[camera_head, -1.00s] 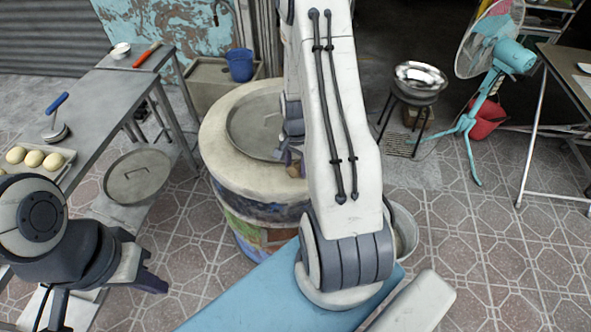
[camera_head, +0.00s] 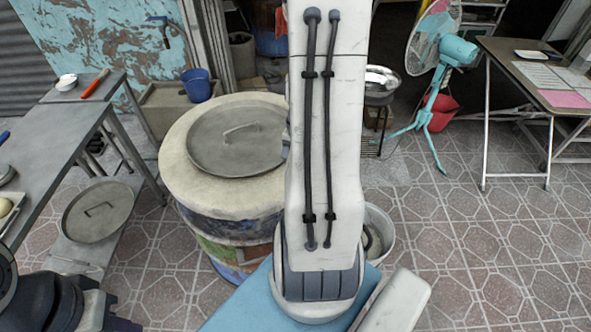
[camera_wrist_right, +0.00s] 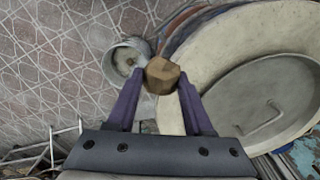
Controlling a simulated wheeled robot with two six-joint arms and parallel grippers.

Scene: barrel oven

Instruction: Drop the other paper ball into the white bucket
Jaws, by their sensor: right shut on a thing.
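My right gripper (camera_wrist_right: 160,88) is shut on a brown, crumpled paper ball (camera_wrist_right: 161,75), held between its purple fingertips. The white bucket (camera_wrist_right: 108,66) stands on the floor, just left of the ball in the right wrist view; a small brownish thing shows inside it. In the head view the bucket (camera_head: 389,237) is partly hidden behind my right arm, and the right gripper and ball are hidden too. The ball appears above and beside the bucket, toward the oven. My left gripper (camera_head: 118,323) is at the lower left edge, mostly cut off.
The barrel oven (camera_head: 178,180) with its round metal lid (camera_head: 215,150) stands beside the bucket. A metal table (camera_head: 60,135) is at the left. A teal fan (camera_head: 455,48) and a folding table (camera_head: 510,60) stand at the back right. The tiled floor right of the bucket is free.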

